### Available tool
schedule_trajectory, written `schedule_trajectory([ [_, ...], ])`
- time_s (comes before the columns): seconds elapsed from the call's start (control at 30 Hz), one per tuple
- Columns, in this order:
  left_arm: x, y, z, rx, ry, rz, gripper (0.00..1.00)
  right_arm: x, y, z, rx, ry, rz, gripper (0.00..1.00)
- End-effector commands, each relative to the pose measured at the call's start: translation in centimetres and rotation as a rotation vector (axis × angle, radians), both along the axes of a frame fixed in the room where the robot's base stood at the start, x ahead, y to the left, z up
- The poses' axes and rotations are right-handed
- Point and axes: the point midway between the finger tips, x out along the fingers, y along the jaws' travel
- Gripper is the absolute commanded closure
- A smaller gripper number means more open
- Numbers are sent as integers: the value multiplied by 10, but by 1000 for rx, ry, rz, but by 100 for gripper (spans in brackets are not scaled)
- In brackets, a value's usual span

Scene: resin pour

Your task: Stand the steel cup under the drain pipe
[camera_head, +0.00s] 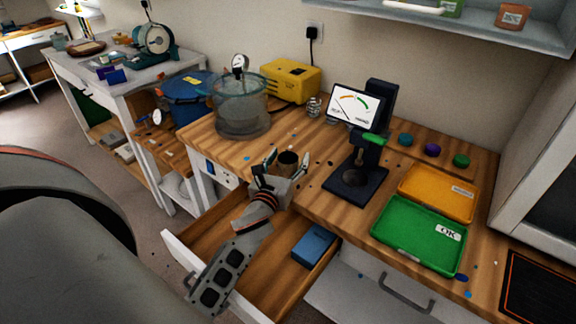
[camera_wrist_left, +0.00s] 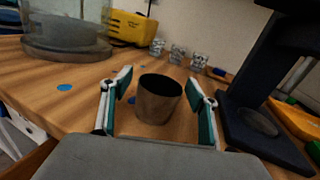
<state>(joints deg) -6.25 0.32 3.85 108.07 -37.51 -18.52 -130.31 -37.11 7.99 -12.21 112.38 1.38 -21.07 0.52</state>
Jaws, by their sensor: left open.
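The steel cup (camera_head: 288,160) stands upright on the wooden worktop near its front edge, dark inside. In the left wrist view the cup (camera_wrist_left: 159,100) sits between the fingers. My left gripper (camera_head: 287,168) is open, one finger on each side of the cup; I cannot tell whether either finger touches it. It shows in the left wrist view (camera_wrist_left: 160,88) with a gap visible at both sides. I cannot make out a drain pipe in either view. My right gripper is not in view.
A clear vacuum chamber (camera_head: 241,108) stands left of the cup, and a black stand with a gauge display (camera_head: 356,106) to its right. Green (camera_head: 419,238) and orange (camera_head: 437,194) trays lie further right. An open drawer (camera_head: 200,248) holding a blue box (camera_head: 314,246) is below my left arm.

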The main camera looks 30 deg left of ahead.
Motion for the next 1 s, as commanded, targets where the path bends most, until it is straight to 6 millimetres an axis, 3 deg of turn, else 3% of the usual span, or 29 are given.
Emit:
schedule_trajectory([
  [0.07,0,0,0,0,0,0,43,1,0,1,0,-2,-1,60],
  [0.2,0,0,0,0,0,0,79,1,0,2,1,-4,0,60],
  [0.23,0,0,0,0,0,0,82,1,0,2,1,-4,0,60],
  [0.67,0,0,6,1,-2,-1,86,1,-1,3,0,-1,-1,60],
  [0.87,0,0,31,3,-3,-2,86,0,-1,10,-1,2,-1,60],
  [1.0,0,0,64,6,-6,-3,86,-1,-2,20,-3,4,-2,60],
])
